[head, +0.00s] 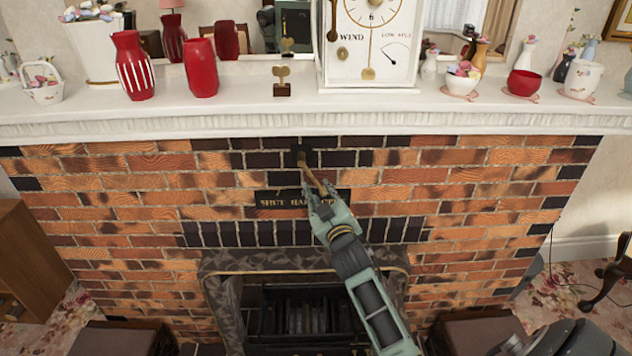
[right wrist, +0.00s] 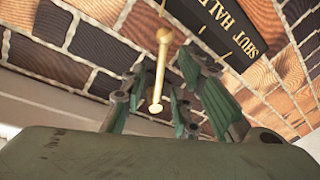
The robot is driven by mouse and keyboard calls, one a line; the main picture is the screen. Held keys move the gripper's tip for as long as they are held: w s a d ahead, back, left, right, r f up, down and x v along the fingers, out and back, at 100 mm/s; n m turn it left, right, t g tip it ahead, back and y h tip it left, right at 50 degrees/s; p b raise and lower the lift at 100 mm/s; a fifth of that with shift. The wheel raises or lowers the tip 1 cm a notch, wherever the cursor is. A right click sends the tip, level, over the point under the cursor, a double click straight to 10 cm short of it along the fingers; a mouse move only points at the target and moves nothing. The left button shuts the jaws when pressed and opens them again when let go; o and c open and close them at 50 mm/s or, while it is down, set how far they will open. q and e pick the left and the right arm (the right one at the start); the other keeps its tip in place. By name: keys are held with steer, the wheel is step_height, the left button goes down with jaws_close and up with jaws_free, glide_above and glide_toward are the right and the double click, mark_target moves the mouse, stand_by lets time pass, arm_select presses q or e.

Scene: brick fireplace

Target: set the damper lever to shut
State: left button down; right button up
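The brass damper lever (head: 313,176) hangs from a dark mount (head: 301,154) on the brick front, slanting down and a little right. A black plate (head: 270,199) below it carries gold words; SHUT is at its left end, and my right gripper covers part of its right side. My right gripper (head: 325,194) is at the lever's lower part. In the right wrist view the lever (right wrist: 161,72) stands between the two fingers (right wrist: 156,98), with gaps seeming to show beside it; the fingers look open around it. My left gripper is not in view.
A white mantel shelf (head: 250,113) juts out above the lever, with red vases (head: 134,66), a clock (head: 367,45), a small brass ornament (head: 282,82) and bowls on it. The fireplace opening (head: 305,310) is below. The brick face beside the lever is clear.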

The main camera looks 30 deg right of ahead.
mark_target(316, 184)
steer(key=x, duration=0.4)
steer(key=shift+w+d, duration=0.1)
steer(key=shift+w, duration=0.3)
jaws_close()
steer(key=shift+f, duration=0.15)
